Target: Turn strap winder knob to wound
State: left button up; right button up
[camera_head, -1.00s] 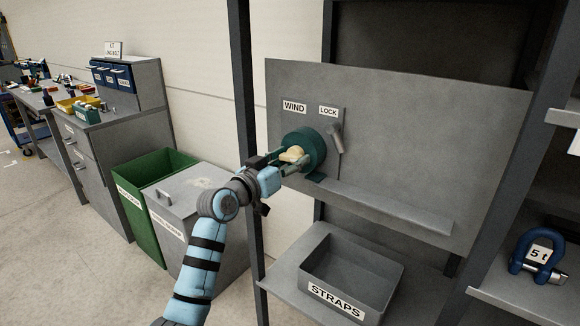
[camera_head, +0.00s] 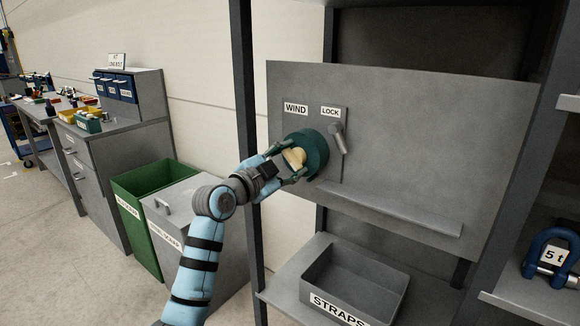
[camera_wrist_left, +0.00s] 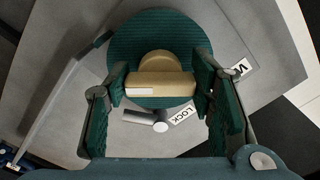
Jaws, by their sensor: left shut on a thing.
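The strap winder is a dark green ribbed drum (camera_head: 317,150) on an upright grey panel, with a tan bar-shaped knob (camera_head: 295,157) at its centre. A WIND label (camera_head: 295,109) is above it. My left gripper (camera_head: 290,164) is shut on the knob, with one finger at each end of the bar. The left wrist view shows the knob (camera_wrist_left: 160,84) between the green finger pads, a pale mark at its left end, and the drum (camera_wrist_left: 150,35) behind. My right gripper is not in view.
A LOCK label (camera_head: 331,112) and a small grey lever (camera_head: 338,139) sit close right of the drum. A ledge (camera_head: 400,208) runs below. A grey STRAPS bin (camera_head: 375,285) is underneath. A shelf post (camera_head: 245,120) stands left, close to my arm.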

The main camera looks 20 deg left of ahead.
pick_arm(q)
jog(key=m+b, duration=0.1)
jog(key=m, duration=0.2)
jog(key=shift+f+m, duration=0.15)
jog(key=shift+m, duration=0.15)
jog(key=shift+m+b, duration=0.55)
jog(key=shift+m, duration=1.35)
jog(key=o, duration=1.2)
jog(key=shift+r, duration=0.2)
